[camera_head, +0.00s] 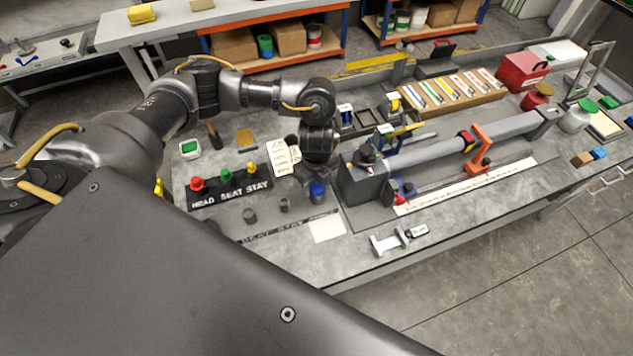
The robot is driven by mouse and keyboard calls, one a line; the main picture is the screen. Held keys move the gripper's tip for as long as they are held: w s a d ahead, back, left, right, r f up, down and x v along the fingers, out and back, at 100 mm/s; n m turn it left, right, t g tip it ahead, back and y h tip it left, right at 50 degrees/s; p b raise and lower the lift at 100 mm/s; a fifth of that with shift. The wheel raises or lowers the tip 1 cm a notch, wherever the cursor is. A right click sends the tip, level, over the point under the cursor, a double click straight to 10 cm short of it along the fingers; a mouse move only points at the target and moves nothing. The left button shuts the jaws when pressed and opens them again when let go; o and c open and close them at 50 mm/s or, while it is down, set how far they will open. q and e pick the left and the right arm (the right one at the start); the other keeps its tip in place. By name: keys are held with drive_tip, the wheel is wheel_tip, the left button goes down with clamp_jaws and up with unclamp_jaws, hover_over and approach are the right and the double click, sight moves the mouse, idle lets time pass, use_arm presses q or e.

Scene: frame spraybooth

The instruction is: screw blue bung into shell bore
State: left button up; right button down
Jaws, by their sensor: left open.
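The blue bung (317,189) sits at the right end of the labelled holder area on the bench. My left gripper (306,181) points down beside it, at its left in the picture. The jaws are open, and whether they are around the bung or just beside it I cannot tell. A grey block with a dark round top (366,157) stands just right of the gripper, at the near end of a long grey tube (440,151). This may be the shell; its bore opening is not clear from here. My right gripper is not in view.
A dark strip (232,190) holds red (197,184), green (225,175) and yellow (250,168) bungs. Grey pegs (250,215) stand in front. An orange clamp (480,145) grips the tube. A paper tag (284,158) is left of my wrist. A small metal gauge (390,241) lies near the front edge.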

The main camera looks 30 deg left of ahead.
use_arm(q)
drive_tip(key=c, duration=0.8)
drive_tip(key=m+b, duration=0.1)
drive_tip(key=m, duration=0.1)
drive_tip(key=shift+f+m, duration=0.1)
drive_tip(key=shift+m, duration=1.2)
drive_tip(key=shift+b, duration=0.3)
drive_tip(key=m+b, duration=0.1)
drive_tip(key=m, duration=0.1)
drive_tip(key=shift+w+m, duration=0.1)
drive_tip(key=shift+m, duration=1.2)
